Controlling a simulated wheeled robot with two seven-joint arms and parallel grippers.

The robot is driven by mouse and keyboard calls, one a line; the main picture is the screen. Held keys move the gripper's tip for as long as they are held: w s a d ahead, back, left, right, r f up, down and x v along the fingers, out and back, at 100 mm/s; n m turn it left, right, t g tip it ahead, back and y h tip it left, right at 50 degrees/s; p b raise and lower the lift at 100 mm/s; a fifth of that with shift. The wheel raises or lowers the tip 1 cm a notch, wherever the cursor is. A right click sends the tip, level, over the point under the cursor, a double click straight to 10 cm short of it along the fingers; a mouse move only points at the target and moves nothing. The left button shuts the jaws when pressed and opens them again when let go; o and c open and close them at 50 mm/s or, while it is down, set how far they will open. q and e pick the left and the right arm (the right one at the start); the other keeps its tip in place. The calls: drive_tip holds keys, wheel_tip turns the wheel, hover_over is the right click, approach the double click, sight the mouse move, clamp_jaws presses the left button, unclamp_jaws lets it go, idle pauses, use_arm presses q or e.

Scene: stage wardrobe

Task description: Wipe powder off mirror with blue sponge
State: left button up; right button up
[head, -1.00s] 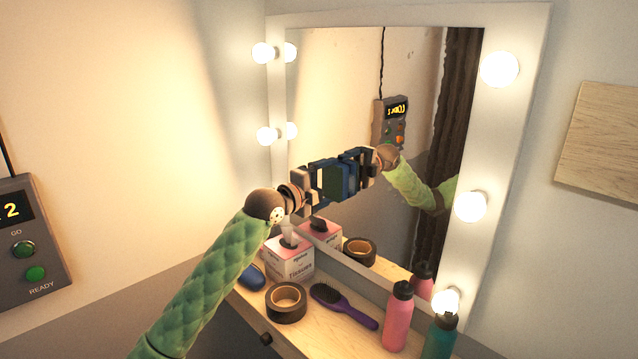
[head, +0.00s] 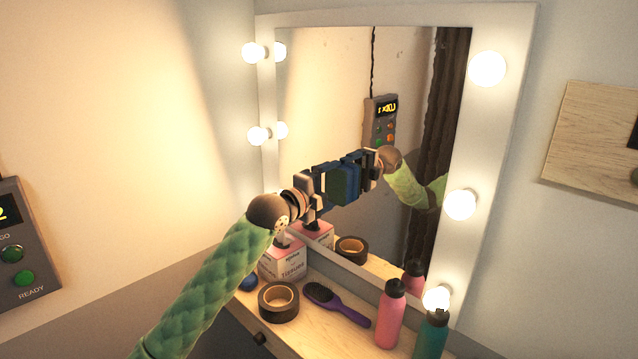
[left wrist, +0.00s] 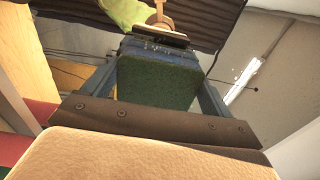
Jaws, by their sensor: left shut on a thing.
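The mirror (head: 325,80) stands in a white frame with lit bulbs. My left gripper (head: 312,188) is shut on the blue sponge (head: 324,180), at the lower left part of the glass. The sponge meets its own reflection, so it seems to be at or very near the glass. In the left wrist view the sponge (left wrist: 155,82) shows a dark green face beyond a brown bar of my gripper. White specks, perhaps powder, show around the sponge and to its right there. In the head view I see only faint specks on the upper glass. My right gripper is out of view.
On the shelf below are a tissue box (head: 283,262), a roll of dark tape (head: 279,301), a purple hairbrush (head: 337,304), a pink bottle (head: 391,314) and a teal bottle (head: 432,336). Bulbs (head: 460,204) jut from the frame.

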use_arm(q)
drive_tip(key=shift+d, duration=0.15)
drive_tip(key=shift+w, duration=0.1)
drive_tip(key=shift+w+a+b, duration=0.35)
drive_tip(key=shift+w+a, duration=0.1)
drive_tip(key=shift+a, duration=0.05)
drive_tip(key=shift+w+a+b, duration=0.3)
drive_tip(key=shift+w+a, duration=0.6)
drive_tip(key=shift+w, duration=0.05)
drive_tip(key=shift+c, duration=0.4)
drive_tip(key=shift+a, duration=0.1)
drive_tip(key=shift+v, duration=2.85)
